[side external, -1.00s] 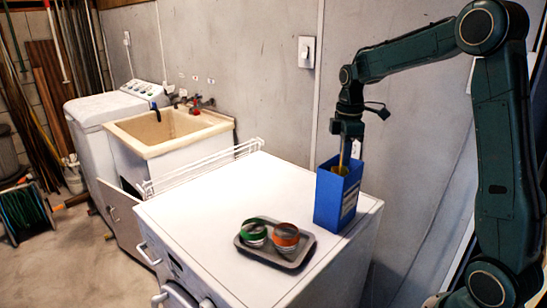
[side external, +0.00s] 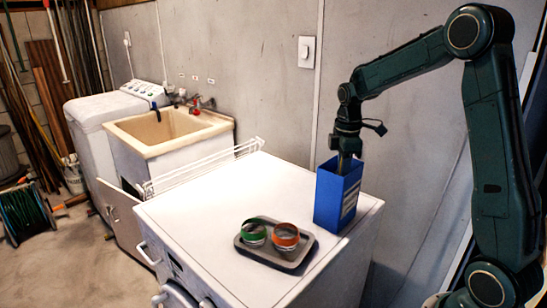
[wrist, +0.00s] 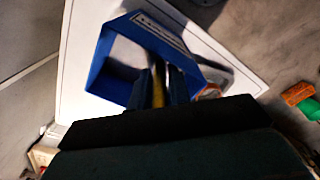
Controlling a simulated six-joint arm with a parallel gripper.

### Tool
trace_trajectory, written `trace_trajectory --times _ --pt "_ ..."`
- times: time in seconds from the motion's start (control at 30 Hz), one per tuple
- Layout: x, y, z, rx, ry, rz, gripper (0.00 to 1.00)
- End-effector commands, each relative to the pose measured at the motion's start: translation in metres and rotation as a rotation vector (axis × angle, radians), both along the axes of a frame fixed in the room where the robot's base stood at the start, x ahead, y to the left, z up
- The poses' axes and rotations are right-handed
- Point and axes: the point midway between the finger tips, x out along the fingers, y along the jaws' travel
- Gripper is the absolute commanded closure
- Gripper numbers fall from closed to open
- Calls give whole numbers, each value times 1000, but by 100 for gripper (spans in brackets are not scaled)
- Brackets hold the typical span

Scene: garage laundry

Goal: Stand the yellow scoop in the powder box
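The blue powder box (side external: 332,203) stands upright at the right rear of the white machine top. My gripper (side external: 344,165) points down with its fingertips at the box mouth, partly behind the near rim. In the wrist view a narrow yellow strip of the scoop (wrist: 158,92) shows between my dark fingers (wrist: 157,80), which are shut on it. The open blue box (wrist: 97,70) lies just beyond them. The scoop is hidden in the side view, and its lower end is hidden in both views.
A grey tray (side external: 291,266) with a green-rimmed cup (side external: 253,232) and an orange-rimmed cup (side external: 286,235) sits in front of the box. The white machine top (side external: 205,215) is clear to the left. A wall stands close behind the box.

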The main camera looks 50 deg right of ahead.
Motion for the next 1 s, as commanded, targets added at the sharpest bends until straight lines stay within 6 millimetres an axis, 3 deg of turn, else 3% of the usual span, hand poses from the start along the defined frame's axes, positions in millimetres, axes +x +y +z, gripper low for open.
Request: trace_trajectory --times 0.27,0.47,1.0 --pt "0 0 2 -1 -1 0 81" --pt "0 0 15 -1 -3 0 81" --pt "1 0 96 -1 -2 0 81"
